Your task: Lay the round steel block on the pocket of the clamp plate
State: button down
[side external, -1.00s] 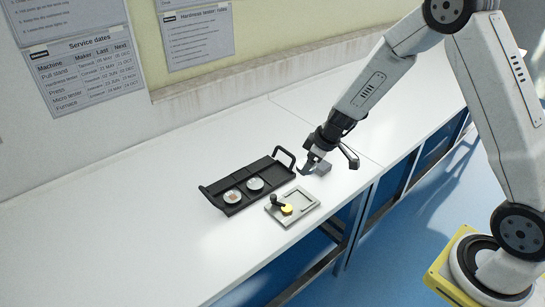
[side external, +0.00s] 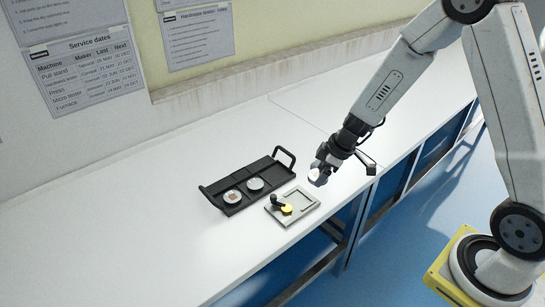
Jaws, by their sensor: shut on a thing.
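My gripper (side external: 319,172) is shut on a pale, shiny round steel block (side external: 317,178), partly covered by the fingers. It holds the block above the white bench, to the upper right of the clamp plate and apart from it. The clamp plate (side external: 307,210) is a flat grey plate lying near the bench's front edge. A black knob or clamp (side external: 277,200) and a yellow round part (side external: 287,210) are at its left side. Its recessed pocket (side external: 299,200) shows at the right and looks empty.
A black tray (side external: 215,188) with raised handles lies just left of the clamp plate. It holds two round pieces, one (side external: 232,197) with a brownish top and one plain silvery (side external: 255,184). The bench (side external: 130,235) is clear to the left.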

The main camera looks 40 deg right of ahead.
jog(key=s+a+n, duration=0.1)
jog(key=s+n, duration=0.1)
jog(key=s, duration=0.6)
jog(key=shift+a+r+n+g+y, duration=0.3)
jog(key=shift+a+r+n+y, duration=0.05)
jog(key=shift+r+n+y, duration=0.05)
jog(key=w+f, duration=0.1)
jog(key=w, duration=0.1)
jog(key=w+f, duration=0.1)
jog(key=w, duration=0.2)
jog(key=w+f, duration=0.2)
jog(key=w, duration=0.1)
jog(key=shift+w+d, duration=0.2)
send_over(296, 201)
jog(key=s+d, duration=0.1)
jog(key=shift+s+f, duration=0.1)
jog(key=shift+f, duration=2.6)
jog(key=shift+f, duration=0.15)
jog(key=shift+w+f, duration=0.15)
jog(key=shift+f, duration=0.7)
jog(key=shift+w+f, duration=0.1)
jog(key=shift+f, duration=0.7)
jog(key=shift+f, duration=0.15)
